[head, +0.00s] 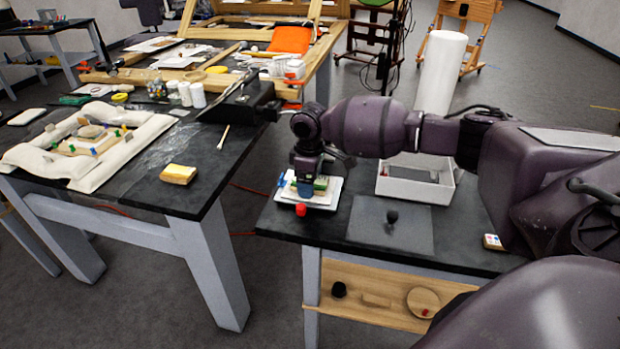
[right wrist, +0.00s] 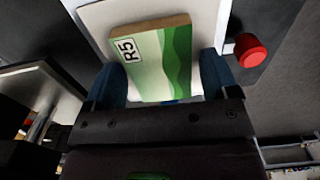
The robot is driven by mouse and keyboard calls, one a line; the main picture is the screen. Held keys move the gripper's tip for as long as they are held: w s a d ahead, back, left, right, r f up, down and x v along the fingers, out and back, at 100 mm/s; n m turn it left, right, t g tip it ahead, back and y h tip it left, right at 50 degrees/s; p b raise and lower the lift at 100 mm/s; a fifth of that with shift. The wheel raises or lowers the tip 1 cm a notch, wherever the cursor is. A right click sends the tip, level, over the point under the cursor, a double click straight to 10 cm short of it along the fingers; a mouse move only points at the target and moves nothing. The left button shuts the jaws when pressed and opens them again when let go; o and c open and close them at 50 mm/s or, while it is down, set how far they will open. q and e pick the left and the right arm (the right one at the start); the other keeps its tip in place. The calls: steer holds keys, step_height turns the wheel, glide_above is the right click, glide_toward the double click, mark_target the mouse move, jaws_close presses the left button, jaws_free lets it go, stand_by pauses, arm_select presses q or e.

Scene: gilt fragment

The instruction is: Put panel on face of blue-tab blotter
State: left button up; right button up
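The panel (right wrist: 160,62) is a small wooden block with a white and green painted face and an "R5" label. It also shows in the head view (head: 321,184), partly covered by my right gripper. Whether the panel touches the blotter is hidden. My left gripper is not in view.
A red knob (head: 301,210) sits at the stack's front edge. To the right are a grey sheet with a black knob (head: 392,215) and an open white tray (head: 416,188). A gap separates this table from the left one, holding a yellow sponge (head: 178,174).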

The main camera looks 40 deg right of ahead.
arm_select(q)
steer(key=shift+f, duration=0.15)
arm_select(e)
steer(key=shift+o, duration=0.2)
steer(key=shift+r, duration=0.1)
arm_select(q)
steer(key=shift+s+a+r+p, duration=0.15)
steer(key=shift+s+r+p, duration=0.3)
steer(key=shift+p, duration=0.45)
arm_select(e)
step_height(320, 180, up, 12)
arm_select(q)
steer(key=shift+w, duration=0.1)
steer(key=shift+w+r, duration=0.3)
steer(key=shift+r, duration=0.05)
